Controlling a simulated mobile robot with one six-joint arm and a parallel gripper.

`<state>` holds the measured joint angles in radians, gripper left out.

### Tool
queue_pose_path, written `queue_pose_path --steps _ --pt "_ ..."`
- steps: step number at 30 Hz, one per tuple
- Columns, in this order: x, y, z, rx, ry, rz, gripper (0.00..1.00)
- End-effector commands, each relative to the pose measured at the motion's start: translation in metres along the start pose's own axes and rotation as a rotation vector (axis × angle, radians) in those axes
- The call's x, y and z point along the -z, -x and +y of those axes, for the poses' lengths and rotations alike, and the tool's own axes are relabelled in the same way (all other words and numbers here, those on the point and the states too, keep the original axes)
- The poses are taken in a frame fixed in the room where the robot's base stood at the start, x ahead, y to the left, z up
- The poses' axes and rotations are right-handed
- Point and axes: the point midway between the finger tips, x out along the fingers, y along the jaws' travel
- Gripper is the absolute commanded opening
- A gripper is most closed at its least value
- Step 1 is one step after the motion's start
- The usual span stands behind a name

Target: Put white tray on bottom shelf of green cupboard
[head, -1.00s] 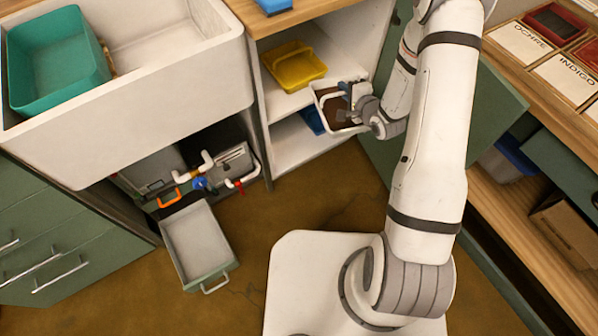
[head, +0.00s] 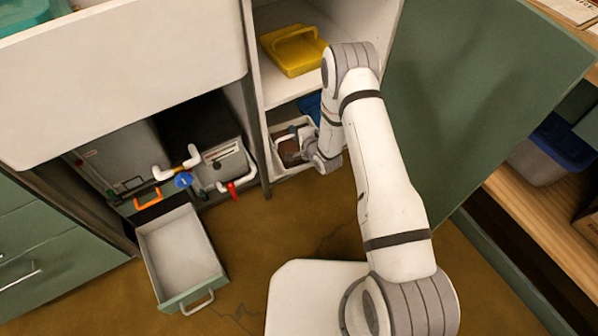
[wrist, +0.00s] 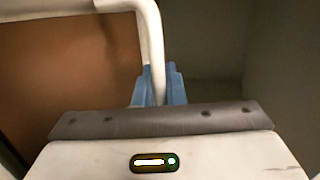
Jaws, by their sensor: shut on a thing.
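The white tray (head: 277,158), with a brown inside, is at the front of the bottom shelf of the green cupboard (head: 470,110), just left of my gripper (head: 299,156). My gripper is shut on the tray's white handle; in the wrist view the blue fingers (wrist: 158,88) pinch the tray's handle bar (wrist: 153,40). My arm hides part of the tray and shelf. I cannot tell whether the tray rests on the shelf. The cupboard door stands open to the right.
A yellow tray (head: 293,52) sits on the shelf above. A blue thing (head: 310,107) lies on the bottom shelf behind my gripper. An open drawer (head: 180,255) juts out at the lower left, below pipes with a red valve (head: 233,191). The floor before the cupboard is clear.

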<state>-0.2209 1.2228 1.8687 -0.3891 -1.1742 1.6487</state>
Motion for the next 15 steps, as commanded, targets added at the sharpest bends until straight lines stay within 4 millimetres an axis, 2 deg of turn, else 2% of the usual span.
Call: queue_pose_path --steps 5,12,15 --pt "0.001 -0.01 0.016 0.003 -0.001 0.003 0.0" --pt "0.005 -0.023 0.056 0.002 -0.003 0.006 0.0" --pt "0.006 -0.026 0.063 0.004 -0.003 0.006 0.0"
